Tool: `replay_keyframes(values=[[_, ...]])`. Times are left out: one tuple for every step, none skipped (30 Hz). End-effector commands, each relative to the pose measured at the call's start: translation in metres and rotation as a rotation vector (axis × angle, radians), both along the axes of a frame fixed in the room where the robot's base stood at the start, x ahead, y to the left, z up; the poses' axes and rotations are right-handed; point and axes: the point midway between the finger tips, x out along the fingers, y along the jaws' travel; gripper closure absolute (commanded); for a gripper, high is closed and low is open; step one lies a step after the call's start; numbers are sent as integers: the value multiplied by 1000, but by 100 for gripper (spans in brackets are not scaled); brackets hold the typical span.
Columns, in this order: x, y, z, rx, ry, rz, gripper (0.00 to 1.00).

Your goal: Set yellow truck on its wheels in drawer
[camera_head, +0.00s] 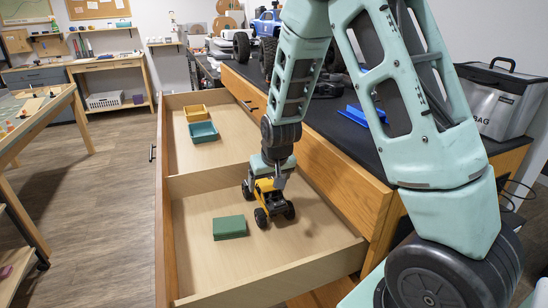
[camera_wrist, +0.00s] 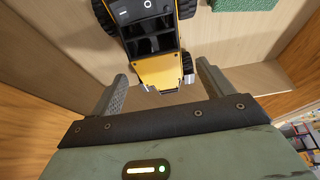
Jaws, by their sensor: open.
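The yellow truck (camera_head: 268,199), with black wheels, is in the near compartment of the open wooden drawer (camera_head: 285,277). It appears upright, with its wheels toward the drawer floor. In the wrist view the truck (camera_wrist: 165,73) shows its black upper body and yellow end, with wheels out to the sides. My gripper (camera_head: 272,181) is right over the truck in the head view. In the wrist view my gripper (camera_wrist: 163,80) is open, one finger on each side of the yellow end, with gaps visible between fingers and body. The arm hides part of the truck in the head view.
A green block (camera_head: 230,227) lies left of the truck; it also shows in the wrist view (camera_wrist: 245,4). A blue crawler (camera_head: 266,25) stands on the dark countertop.

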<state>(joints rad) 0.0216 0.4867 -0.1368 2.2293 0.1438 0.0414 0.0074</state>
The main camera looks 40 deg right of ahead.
Motion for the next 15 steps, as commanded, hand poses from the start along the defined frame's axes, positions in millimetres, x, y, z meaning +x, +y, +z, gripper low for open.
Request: replay_keyframes(values=[[-3, 2, 14, 0, -6, 2, 20], [-6, 3, 20, 0, -6, 2, 20], [-10, 4, 30, -1, -6, 4, 20], [-12, 5, 36, -1, -6, 4, 20], [-15, 6, 43, 0, -6, 4, 20], [-18, 7, 52, -1, -7, 5, 20], [-21, 8, 58, 0, -5, 5, 20], [-24, 8, 65, 0, -6, 4, 20], [-27, 9, 73, 1, -6, 3, 20], [-29, 10, 79, 0, -6, 5, 20], [-31, 11, 85, 0, -5, 5, 20], [-34, 11, 91, 1, -5, 3, 20], [-36, 12, 96, 1, -5, 3, 20], [-38, 12, 100, 0, -4, 4, 20], [-40, 13, 105, 0, -4, 3, 20]])
